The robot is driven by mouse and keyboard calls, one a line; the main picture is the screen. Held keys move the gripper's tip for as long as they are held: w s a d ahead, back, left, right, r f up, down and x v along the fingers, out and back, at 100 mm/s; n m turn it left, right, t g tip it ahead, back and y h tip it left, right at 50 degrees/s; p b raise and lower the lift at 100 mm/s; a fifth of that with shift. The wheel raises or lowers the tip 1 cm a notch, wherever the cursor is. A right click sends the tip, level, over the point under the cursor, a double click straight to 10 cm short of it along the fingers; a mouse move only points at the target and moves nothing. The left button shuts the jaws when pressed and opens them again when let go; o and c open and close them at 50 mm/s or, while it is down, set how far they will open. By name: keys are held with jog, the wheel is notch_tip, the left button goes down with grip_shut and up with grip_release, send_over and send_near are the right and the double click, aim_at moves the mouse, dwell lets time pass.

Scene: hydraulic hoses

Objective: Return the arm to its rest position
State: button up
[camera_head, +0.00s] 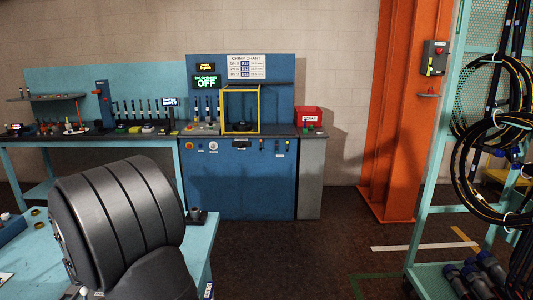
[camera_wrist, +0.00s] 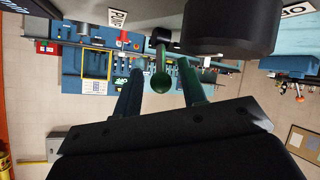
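My gripper (camera_wrist: 162,80) shows in the wrist view, which hangs upside down. Its two fingers stand apart. A dark green lever-like rod with a round knob (camera_wrist: 161,83) appears between them in the picture. I cannot tell whether the fingers touch it; no grip on it shows. My gripper cannot be made out in the head view.
In the wrist view, a grey surface with a PUMP label (camera_wrist: 118,18), a red button (camera_wrist: 122,37) and a large black cylinder (camera_wrist: 230,27) are close. In the head view, a large dark ribbed body (camera_head: 118,215) stands by a teal table (camera_head: 30,262). A hose rack (camera_head: 432,190) is right; middle floor is clear.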

jog(key=shift+w+r+m+g, duration=0.15)
jog(key=shift+w+g, duration=0.3)
jog(key=shift+g, duration=0.5)
jog(key=shift+w+r+m+g, duration=0.15)
jog(key=shift+w+g, duration=0.25)
jog(key=shift+g, duration=0.55)
jog(key=shift+f, duration=0.15)
jog(key=shift+w+f+g, duration=0.1)
jog(key=shift+w+g, duration=0.2)
jog(key=shift+g, duration=0.4)
jog(key=shift+w+g, duration=0.25)
jog(key=shift+g, duration=0.45)
